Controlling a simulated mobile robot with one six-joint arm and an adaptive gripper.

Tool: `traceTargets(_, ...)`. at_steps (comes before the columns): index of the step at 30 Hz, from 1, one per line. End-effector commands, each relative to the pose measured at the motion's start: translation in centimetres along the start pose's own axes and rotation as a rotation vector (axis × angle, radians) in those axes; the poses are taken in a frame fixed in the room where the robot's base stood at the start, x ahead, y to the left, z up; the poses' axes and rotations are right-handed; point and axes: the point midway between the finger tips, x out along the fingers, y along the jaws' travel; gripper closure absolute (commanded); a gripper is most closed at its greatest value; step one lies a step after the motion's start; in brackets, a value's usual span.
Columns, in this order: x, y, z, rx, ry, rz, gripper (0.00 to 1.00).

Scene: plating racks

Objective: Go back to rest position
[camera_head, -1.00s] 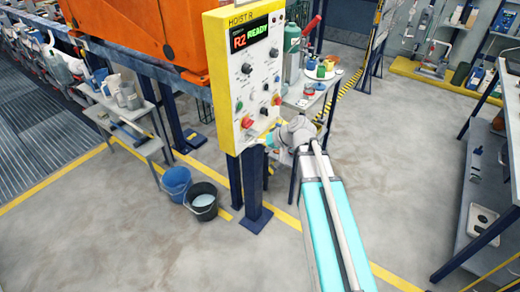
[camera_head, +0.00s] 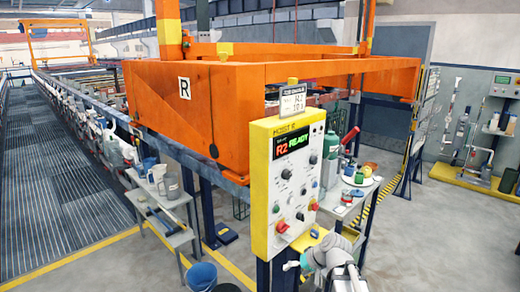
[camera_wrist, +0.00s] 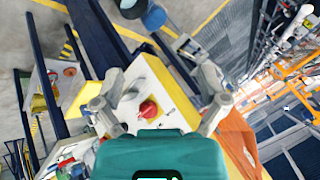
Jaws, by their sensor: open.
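My gripper (camera_wrist: 150,62) is open and empty in the wrist view, its two fingers spread apart. Between and beyond them is the white face of the hoist control panel (camera_wrist: 150,88), with a red knob (camera_wrist: 148,109) on it. In the head view, the yellow-edged panel (camera_head: 262,190) stands on dark posts and its screen reads "R2 READY" (camera_head: 292,144). My arm (camera_head: 335,262) is at the bottom of the head view, just below and right of the panel. The fingers are hard to make out there.
An orange hoist frame (camera_head: 190,100) stands behind the panel. A small grey table (camera_head: 165,215) and a blue bucket (camera_head: 201,277) are at the left. A bench with bottles (camera_head: 352,200) is close behind the panel. Open floor (camera_head: 440,230) lies to the right.

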Motion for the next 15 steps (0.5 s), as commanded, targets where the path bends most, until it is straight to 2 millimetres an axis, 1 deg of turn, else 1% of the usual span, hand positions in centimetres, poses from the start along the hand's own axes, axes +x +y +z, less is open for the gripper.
traceTargets(1, 0.0, 0.1, 1.5, -0.001, -0.037, 0.040, 0.07)
traceTargets(5, -0.1, 1.1, 4.8, 0.005, -0.136, 0.168, 0.07)
traceTargets(9, -0.9, 2.4, 8.0, 0.019, -0.230, 0.318, 0.07)
traceTargets(12, -1.6, 3.2, 9.8, 0.032, -0.281, 0.414, 0.07)
traceTargets(15, -2.3, 3.8, 11.0, 0.044, -0.314, 0.487, 0.07)
